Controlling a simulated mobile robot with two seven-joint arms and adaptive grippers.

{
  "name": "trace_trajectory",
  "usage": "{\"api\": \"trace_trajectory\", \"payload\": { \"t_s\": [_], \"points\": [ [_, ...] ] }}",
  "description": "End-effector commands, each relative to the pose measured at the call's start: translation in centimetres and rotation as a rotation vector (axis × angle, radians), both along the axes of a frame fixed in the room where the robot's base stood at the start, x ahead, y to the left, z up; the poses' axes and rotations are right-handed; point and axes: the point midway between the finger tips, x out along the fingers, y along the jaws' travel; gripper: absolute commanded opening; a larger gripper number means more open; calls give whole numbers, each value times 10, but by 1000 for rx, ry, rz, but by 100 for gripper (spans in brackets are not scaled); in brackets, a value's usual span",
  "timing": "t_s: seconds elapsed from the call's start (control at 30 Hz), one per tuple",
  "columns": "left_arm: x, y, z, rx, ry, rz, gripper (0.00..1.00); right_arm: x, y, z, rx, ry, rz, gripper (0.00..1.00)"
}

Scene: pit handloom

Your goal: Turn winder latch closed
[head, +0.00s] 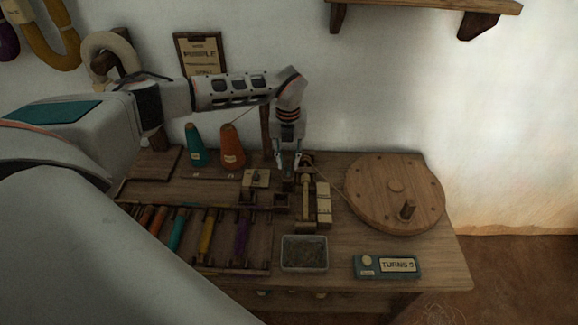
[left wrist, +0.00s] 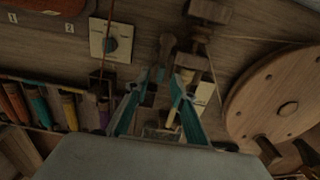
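The winder stands on the wooden bench, with a large round wooden wheel (head: 372,190) at its right, also in the left wrist view (left wrist: 285,85). A pale spindle (head: 306,190) stands left of the wheel. A small dark wooden lever with a rounded end, apparently the latch (left wrist: 167,45), lies just beyond my fingertips in the left wrist view. My left gripper (head: 288,168) points down over the bench, left of the spindle. Its teal fingers (left wrist: 164,76) are apart with nothing clearly between them. Whether they touch the lever cannot be told. My right gripper is out of view.
Teal and orange yarn cones (head: 232,150) stand at the back left. A rack of coloured bobbins (head: 207,232) lies at front left. A grey tray (head: 304,266) and a "TURNS" counter box (head: 388,267) sit at the front.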

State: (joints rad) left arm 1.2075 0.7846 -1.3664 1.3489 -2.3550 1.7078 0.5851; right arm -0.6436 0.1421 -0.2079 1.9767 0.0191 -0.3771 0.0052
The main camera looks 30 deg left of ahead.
Motion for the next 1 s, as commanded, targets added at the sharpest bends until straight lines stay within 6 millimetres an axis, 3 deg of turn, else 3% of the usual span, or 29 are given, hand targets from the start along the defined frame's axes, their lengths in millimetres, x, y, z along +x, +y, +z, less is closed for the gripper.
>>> {"api": "trace_trajectory", "payload": {
  "t_s": [0.2,0.53,0.63,1.0],
  "points": [
    [0,-1,-21,-2,0,-1,24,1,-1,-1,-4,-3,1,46],
    [1,-1,-24,-2,-2,-1,24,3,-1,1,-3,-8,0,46],
    [1,-1,-24,-3,-2,-1,0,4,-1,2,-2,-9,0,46],
    [1,-1,-23,-2,-2,-20,0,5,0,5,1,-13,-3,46]
  ]
}}
